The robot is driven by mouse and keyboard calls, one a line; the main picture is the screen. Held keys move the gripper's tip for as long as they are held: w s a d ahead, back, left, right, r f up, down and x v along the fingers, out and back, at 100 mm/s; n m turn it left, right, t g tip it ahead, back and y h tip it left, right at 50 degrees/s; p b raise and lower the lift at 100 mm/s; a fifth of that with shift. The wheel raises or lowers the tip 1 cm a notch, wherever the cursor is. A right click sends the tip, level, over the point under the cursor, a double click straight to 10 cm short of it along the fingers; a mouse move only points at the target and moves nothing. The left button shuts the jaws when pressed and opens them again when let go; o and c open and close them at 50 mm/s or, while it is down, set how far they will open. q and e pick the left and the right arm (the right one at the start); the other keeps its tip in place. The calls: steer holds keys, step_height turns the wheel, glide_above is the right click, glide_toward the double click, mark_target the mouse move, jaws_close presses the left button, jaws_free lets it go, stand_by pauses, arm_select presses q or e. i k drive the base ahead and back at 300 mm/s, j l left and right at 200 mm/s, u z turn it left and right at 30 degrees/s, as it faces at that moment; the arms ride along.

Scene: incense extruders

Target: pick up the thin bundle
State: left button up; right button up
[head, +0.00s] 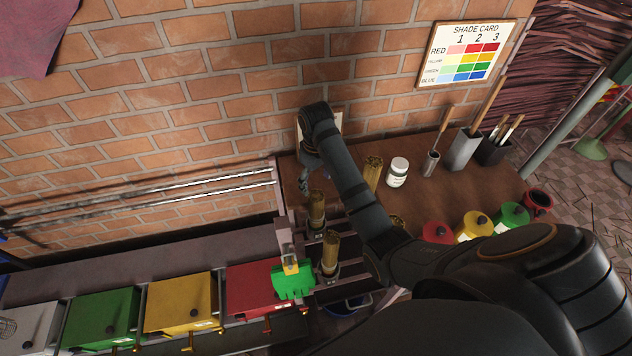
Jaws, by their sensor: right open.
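Several tan stick bundles stand upright near the right end of the machine row. One bundle (317,208) stands in a dark holder below my right gripper (304,186). Another bundle (330,250) stands in a holder nearer to me. A third bundle (374,170) stands on the brown table behind my right forearm, and the top of one more (397,221) shows beside that arm. I cannot tell for certain which is the thin one. My right gripper is open, small and dark in the picture, and holds nothing I can see. My left gripper is not in view.
Red (255,290), yellow (180,303) and green (103,317) boxes line the lower left. A green piece (292,280) hangs by the red one. A white jar (397,172), tool cups (464,150) and coloured pots (475,224) occupy the table (425,205). A brick wall is behind.

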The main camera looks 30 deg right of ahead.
mark_target(330, 239)
steer(key=k+l, duration=0.1)
steer(key=k, duration=0.35)
steer(key=k+l, duration=0.1)
steer(key=k, duration=0.35)
